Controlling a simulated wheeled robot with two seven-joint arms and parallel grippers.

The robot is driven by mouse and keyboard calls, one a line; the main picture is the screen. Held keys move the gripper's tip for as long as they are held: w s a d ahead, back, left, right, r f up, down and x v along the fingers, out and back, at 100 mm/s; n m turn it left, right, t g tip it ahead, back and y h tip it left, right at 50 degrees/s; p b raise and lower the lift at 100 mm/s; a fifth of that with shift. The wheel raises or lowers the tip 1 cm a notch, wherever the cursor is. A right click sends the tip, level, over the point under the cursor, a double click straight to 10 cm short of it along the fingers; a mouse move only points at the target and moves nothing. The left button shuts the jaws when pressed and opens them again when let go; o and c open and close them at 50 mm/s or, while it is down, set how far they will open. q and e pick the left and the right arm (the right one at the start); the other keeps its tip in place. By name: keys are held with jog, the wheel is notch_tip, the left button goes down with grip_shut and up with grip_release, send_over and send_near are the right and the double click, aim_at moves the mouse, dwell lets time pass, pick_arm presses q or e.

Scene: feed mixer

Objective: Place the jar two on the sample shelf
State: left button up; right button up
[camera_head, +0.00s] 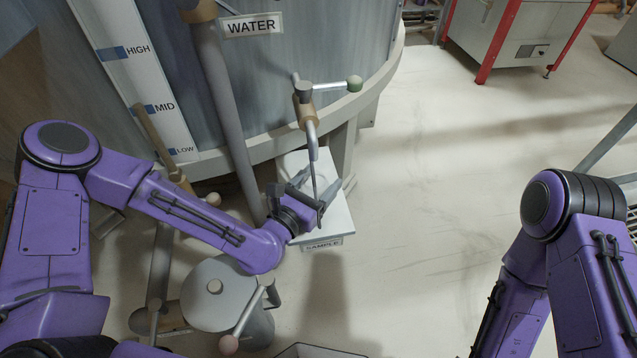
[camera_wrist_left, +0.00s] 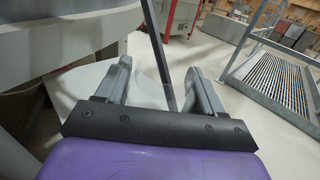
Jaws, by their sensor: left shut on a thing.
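The sample shelf (camera_head: 338,218) is a small white platform beside the tank, with a SAMPLE label on its front edge. My left gripper (camera_head: 317,187) is over this shelf. Its two fingers also show in the left wrist view (camera_wrist_left: 160,85), shut on a pale, see-through thing, which I take for jar two (camera_wrist_left: 148,88). The jar's outline is faint, and I cannot tell whether its base touches the shelf. A thin dark rod crosses between the fingers in the wrist view. Only my right arm shows at the right of the head view; its gripper is out of view.
The large grey tank (camera_head: 290,60) stands behind. A lidded grey canister (camera_head: 215,290) stands at lower left. The floor right of the shelf is clear.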

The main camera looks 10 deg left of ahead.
pick_arm(q)
jog(key=o, duration=1.1)
jog(key=shift+o, duration=0.2)
